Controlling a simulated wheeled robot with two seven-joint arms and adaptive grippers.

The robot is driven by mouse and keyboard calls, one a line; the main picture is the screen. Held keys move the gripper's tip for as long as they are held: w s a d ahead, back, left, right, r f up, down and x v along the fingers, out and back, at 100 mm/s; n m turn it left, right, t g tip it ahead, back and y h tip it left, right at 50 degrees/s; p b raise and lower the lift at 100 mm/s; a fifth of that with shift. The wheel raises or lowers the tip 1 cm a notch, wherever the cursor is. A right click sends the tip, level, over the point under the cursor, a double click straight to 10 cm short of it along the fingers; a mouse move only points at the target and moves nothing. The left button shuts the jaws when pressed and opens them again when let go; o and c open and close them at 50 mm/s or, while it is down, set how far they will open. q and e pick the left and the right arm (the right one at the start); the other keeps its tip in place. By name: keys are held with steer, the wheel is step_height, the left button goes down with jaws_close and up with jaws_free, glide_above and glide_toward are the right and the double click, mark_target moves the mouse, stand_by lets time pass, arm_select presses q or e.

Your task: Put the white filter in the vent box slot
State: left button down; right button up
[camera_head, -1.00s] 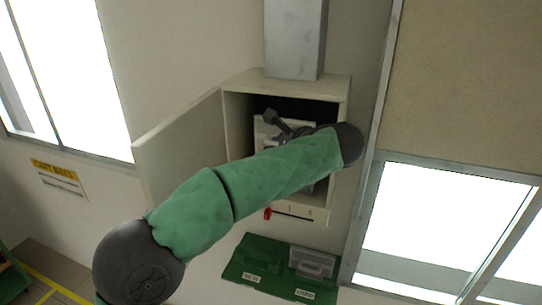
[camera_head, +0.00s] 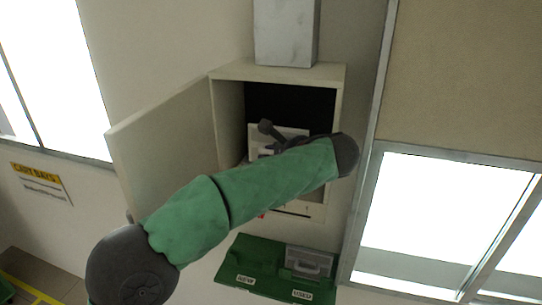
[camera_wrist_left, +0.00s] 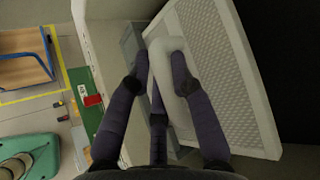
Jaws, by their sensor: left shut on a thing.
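The white filter (camera_head: 256,140) is at the mouth of the vent box (camera_head: 280,72), partly hidden by my arm. In the left wrist view, the filter (camera_wrist_left: 215,50) is a white framed panel with a fine mesh face and a thick pale handle (camera_wrist_left: 165,50). My left gripper (camera_head: 285,140) is in front of the box opening. In the left wrist view, my left gripper's dark fingers (camera_wrist_left: 158,75) are shut around the handle. The filter looks tilted in that view. The slot itself is hidden, so I cannot tell whether the filter sits in it. My right gripper is not in view.
The box door (camera_head: 165,150) stands open to the left. A red lever knob (camera_wrist_left: 93,100) is by the box. Below is a green tray (camera_head: 245,265) with two labels and a grey filter (camera_head: 309,262) at its right. A window is at the right.

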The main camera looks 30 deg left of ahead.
arm_select(q)
steer(key=c, duration=1.1)
jaws_free()
steer(key=shift+a+f, duration=0.1)
steer(key=shift+r, duration=0.2)
steer(key=shift+d, duration=0.4)
steer(key=b+v, duration=0.2)
steer(key=v, duration=0.9)
steer(key=shift+s, duration=0.25)
steer(key=shift+r, duration=0.1)
